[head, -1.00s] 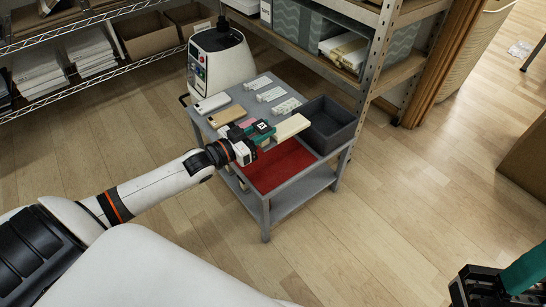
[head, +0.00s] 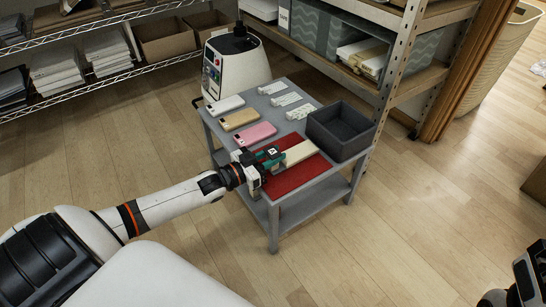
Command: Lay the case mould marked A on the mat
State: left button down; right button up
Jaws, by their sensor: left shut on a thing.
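My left gripper (head: 271,158) is shut on a cream, bar-shaped mould (head: 297,153). The mould lies low over the red mat (head: 290,180) at the front of the grey table; I cannot tell whether it touches the mat. No letter can be read on the mould. My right gripper (head: 522,290) shows only in part at the lower right corner, away from the table.
White, tan and pink phone cases (head: 245,120) lie on the table (head: 264,109). Several pale moulds (head: 286,99) lie towards its back. A dark grey bin (head: 341,131) stands at the right. A white machine (head: 236,66) and shelving stand behind.

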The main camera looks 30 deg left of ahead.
pick_arm(q)
jog(key=c, duration=1.2)
grip_release()
jog(key=shift+o, duration=0.2)
